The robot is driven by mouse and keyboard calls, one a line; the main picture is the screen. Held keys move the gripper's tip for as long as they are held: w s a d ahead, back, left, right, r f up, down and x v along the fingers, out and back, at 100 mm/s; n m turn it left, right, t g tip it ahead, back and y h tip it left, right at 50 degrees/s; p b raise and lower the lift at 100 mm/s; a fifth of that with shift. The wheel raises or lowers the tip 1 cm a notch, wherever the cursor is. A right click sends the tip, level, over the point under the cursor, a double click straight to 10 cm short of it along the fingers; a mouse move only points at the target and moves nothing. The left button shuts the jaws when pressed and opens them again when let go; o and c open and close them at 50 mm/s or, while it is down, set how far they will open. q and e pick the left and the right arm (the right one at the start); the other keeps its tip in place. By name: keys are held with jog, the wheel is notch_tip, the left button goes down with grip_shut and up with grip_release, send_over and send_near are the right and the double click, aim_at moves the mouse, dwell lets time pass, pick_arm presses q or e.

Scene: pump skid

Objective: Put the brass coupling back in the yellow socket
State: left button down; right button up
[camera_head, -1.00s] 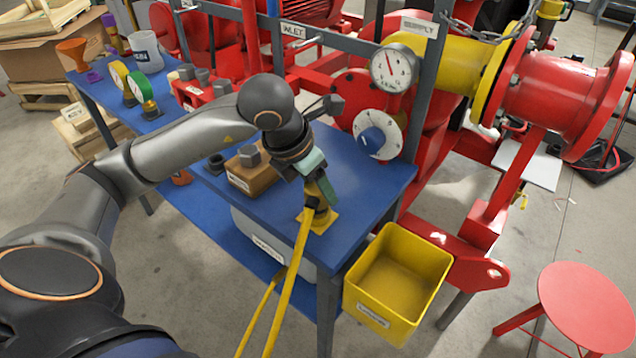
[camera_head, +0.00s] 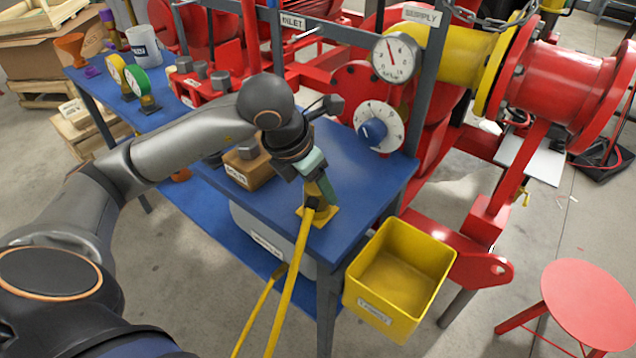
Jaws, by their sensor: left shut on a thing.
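My left gripper (camera_head: 322,186) reaches over the blue bench near its front right corner. It points down and is shut on the brass coupling (camera_head: 312,188), which shows only as a small yellowish part between and below the fingers. A yellow hose (camera_head: 292,265) with a black end piece runs from there over the bench's front edge to the floor. The yellow socket (camera_head: 328,217) shows as a square yellow plate on the bench directly below the gripper. The fingers and the hose end hide its middle, so I cannot tell whether the coupling is inside. My right gripper is out of view.
A wooden block (camera_head: 250,170) with a grey knob stands left of the gripper. A yellow bin (camera_head: 400,280) hangs at the bench's right front. A dial gauge (camera_head: 395,59) and a blue-knobbed dial (camera_head: 373,131) stand behind. The blue bench top (camera_head: 375,185) is clear to the right.

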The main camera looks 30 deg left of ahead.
pick_arm(q)
jog(key=shift+f, duration=0.25)
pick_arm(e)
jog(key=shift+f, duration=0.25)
pick_arm(q)
jog(key=shift+c, duration=0.6)
grip_release()
jog(key=p+v, duration=0.1)
jog(key=v, duration=1.1)
jog(key=shift+r, duration=0.25)
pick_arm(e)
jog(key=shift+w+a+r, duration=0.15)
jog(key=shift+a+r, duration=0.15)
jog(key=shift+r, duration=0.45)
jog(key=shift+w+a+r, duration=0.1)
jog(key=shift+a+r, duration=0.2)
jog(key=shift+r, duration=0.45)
pick_arm(q)
jog(key=shift+s, duration=0.1)
